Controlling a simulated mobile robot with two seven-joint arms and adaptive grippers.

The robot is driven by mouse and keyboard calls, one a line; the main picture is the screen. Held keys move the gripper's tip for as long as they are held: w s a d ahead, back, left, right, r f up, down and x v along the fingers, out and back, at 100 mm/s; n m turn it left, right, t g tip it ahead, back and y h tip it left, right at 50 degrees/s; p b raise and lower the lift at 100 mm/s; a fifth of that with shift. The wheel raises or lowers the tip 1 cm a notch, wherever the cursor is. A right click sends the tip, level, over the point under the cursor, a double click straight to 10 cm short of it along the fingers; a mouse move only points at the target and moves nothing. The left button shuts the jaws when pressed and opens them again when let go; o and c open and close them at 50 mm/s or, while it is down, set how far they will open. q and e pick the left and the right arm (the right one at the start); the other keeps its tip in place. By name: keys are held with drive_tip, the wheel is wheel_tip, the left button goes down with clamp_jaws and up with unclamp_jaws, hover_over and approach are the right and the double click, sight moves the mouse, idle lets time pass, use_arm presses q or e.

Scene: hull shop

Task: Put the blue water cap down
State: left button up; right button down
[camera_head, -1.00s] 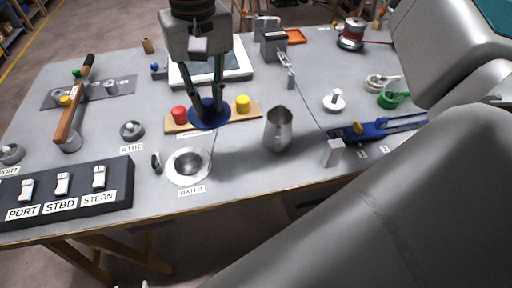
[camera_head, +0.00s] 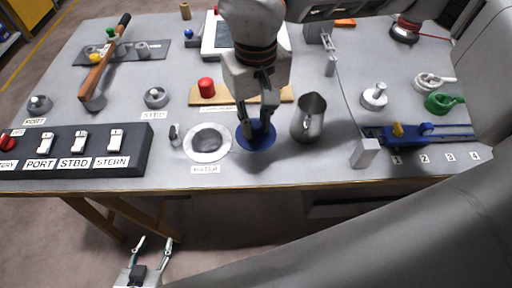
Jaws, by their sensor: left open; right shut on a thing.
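The blue water cap (camera_head: 257,143) is a round dark blue disc. My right gripper (camera_head: 257,127) is shut on it from above, its fingers pointing down and covering the cap's middle. The cap is just right of the round metal water fitting (camera_head: 208,156), which has a dark opening and the label WATER (camera_head: 205,169) in front. I cannot tell whether the cap touches the bench top. My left gripper (camera_head: 153,242) is open and empty, low over the floor in front of the bench.
A metal jug (camera_head: 309,118) stands close right of the cap. A board with a red cap (camera_head: 206,86) lies behind. A black switch box (camera_head: 75,150) is at left, a blue tool (camera_head: 425,136) at right. Bare bench (camera_head: 300,168) lies in front of the jug.

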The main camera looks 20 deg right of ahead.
sight(256, 135)
wheel_tip(256, 135, down, 5)
drive_tip(key=shift+r, duration=0.15)
drive_tip(key=shift+f, duration=0.4)
drive_tip(key=shift+f+b, duration=0.35)
drive_tip(key=shift+f, duration=1.65)
drive_tip(key=shift+f, duration=0.1)
drive_tip(key=c, duration=1.9)
unclamp_jaws()
